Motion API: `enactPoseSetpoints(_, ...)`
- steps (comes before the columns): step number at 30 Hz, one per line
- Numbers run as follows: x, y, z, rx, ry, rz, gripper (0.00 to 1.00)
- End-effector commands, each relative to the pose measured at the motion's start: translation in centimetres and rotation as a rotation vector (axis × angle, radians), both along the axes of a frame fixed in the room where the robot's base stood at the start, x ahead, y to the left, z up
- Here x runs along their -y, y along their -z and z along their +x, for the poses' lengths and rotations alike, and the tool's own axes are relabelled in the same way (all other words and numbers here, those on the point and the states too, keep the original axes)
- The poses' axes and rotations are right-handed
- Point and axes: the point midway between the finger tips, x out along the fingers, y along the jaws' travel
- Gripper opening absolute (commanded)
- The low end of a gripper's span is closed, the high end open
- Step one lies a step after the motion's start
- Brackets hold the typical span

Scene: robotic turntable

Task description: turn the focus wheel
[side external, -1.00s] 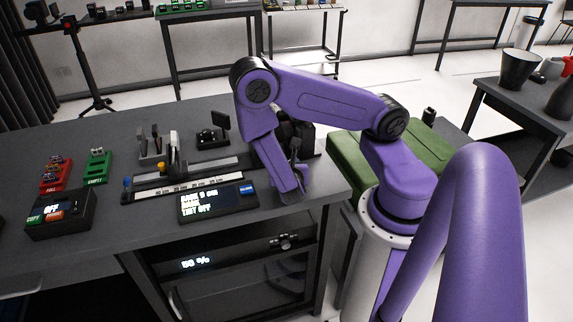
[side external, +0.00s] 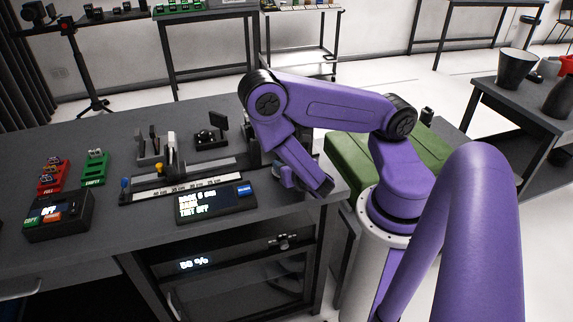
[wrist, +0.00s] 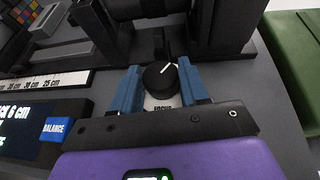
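The focus wheel (wrist: 160,76) is a round black knob with a white pointer line, on a light plate marked FOCUS, in the wrist view. The pointer is tilted up to the right. My gripper (wrist: 160,68) has two blue fingers, one on each side of the wheel, with a gap between them. I cannot tell whether they touch it. In the side view my gripper (side external: 279,174) is low over the table's right end, mostly hidden by my arm. The wheel is hidden there.
A black apparatus (wrist: 150,25) stands just beyond the wheel. A display panel (side external: 216,203) with a blue BALANCE button and a ruler rail (side external: 178,189) lie to the left. A green box (side external: 350,158) stands off the table's right edge.

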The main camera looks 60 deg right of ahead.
Motion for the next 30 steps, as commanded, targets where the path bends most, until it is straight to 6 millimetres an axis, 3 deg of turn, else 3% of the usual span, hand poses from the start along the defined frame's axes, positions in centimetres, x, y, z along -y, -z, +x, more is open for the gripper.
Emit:
enactPoseSetpoints(1,-0.01,-0.02,0.01,0.001,0.0,-0.001,0.61)
enactPoseSetpoints(2,-0.01,-0.01,0.0,0.0,0.0,0.0,0.67)
enactPoseSetpoints(17,-0.07,0.0,0.15,-0.001,0.036,-0.001,0.67)
enactPoseSetpoints(30,-0.37,0.01,0.46,0.005,0.317,0.004,0.67)
